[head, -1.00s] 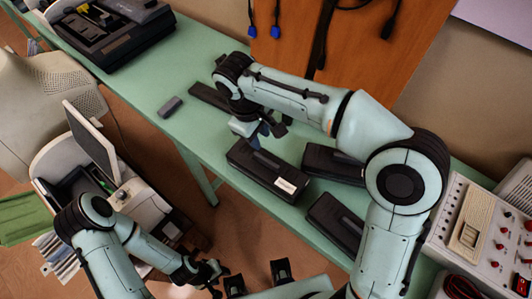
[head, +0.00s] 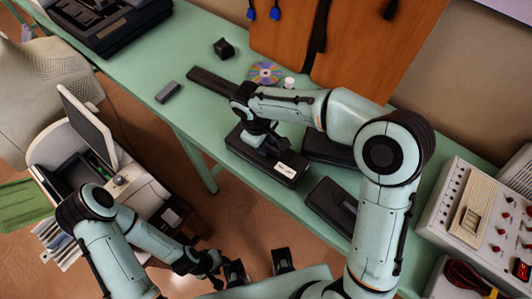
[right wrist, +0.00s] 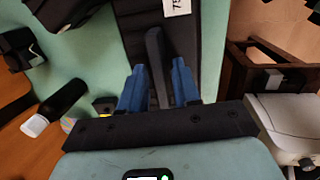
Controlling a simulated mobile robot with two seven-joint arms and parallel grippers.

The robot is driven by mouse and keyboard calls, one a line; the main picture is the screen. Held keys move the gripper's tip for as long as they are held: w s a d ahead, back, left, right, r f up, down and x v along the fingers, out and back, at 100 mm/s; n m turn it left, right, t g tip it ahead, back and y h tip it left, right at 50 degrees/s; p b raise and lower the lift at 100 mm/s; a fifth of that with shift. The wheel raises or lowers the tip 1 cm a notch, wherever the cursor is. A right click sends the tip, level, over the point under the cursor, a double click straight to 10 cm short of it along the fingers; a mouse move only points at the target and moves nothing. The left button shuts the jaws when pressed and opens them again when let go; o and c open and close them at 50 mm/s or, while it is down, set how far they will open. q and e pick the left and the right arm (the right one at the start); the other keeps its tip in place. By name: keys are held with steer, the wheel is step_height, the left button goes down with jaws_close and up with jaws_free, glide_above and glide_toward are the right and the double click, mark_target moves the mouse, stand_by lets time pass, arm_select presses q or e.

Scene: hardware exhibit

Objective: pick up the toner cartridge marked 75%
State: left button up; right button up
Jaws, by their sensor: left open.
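The black toner cartridge (head: 247,151) with a white label lies on the green table. In the right wrist view its dark body (right wrist: 205,55) runs under the fingers, and the label is partly cut off, with a 7 readable. My right gripper (head: 268,146) is over the cartridge. The cartridge appears to rest on the table. My left gripper (head: 217,272) is open, low and away from the table.
Two other black cartridges (head: 333,204) (head: 328,147) lie close to the right of it. A disc (head: 265,72), small black block (head: 223,48) and grey block (head: 168,92) lie farther back. An instrument panel (head: 480,215) stands at the right.

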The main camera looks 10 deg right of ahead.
steer(key=shift+f, duration=0.15)
jaws_close()
steer(key=shift+s+d+f, duration=0.1)
steer(key=shift+s+f, duration=0.05)
stand_by(1.2)
